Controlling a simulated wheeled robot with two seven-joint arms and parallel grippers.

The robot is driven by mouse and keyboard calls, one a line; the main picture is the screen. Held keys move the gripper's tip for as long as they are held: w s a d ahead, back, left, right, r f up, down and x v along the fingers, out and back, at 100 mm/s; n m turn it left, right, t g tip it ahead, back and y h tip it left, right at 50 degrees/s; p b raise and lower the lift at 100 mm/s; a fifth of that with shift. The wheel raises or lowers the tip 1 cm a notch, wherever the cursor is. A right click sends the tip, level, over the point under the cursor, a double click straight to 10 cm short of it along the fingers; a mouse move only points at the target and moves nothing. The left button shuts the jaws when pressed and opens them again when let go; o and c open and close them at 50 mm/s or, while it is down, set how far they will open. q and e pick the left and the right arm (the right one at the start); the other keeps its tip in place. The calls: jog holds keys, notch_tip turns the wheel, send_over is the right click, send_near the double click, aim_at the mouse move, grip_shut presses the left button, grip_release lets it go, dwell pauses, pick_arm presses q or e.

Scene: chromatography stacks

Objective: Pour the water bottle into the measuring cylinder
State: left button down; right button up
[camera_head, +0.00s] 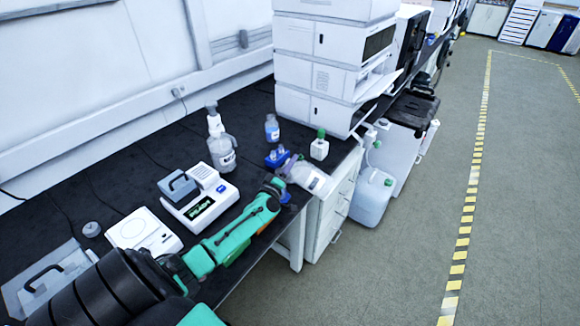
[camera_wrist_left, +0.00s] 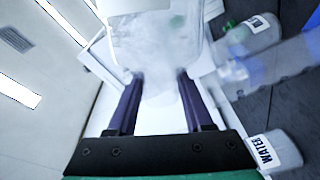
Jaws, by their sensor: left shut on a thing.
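My left gripper (camera_head: 292,172) reaches over the bench's front edge, shut on a clear greyish bottle (camera_head: 312,180) with a pale label. The bottle is tilted, with its far end towards the lower right. In the left wrist view, the two dark fingers (camera_wrist_left: 160,78) stand apart with the blurred, see-through bottle (camera_wrist_left: 158,52) between them. A separate bottle labelled WATER (camera_wrist_left: 278,150) shows at lower right there. A clear body with blue parts (camera_wrist_left: 285,62) lies at the right; I cannot tell whether it is the measuring cylinder. My right gripper is not in view.
A blue holder with clear pieces (camera_head: 277,157) stands close behind the gripper. A wash bottle (camera_head: 221,153), a blue-liquid bottle (camera_head: 272,128) and a green-capped white bottle (camera_head: 320,148) stand nearby. A balance-like device (camera_head: 203,203) is at left. White instruments (camera_head: 320,75) rise behind.

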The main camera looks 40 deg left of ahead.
pick_arm(q)
jog(key=shift+a+r+n, duration=0.1)
jog(key=shift+n, duration=0.3)
jog(key=shift+a+n, duration=0.1)
jog(key=shift+n, duration=0.5)
jog(key=shift+n+b, duration=0.3)
jog(key=shift+b, duration=0.1)
jog(key=shift+a+n, duration=0.1)
jog(key=shift+n, duration=0.4)
jog(key=shift+r, duration=0.1)
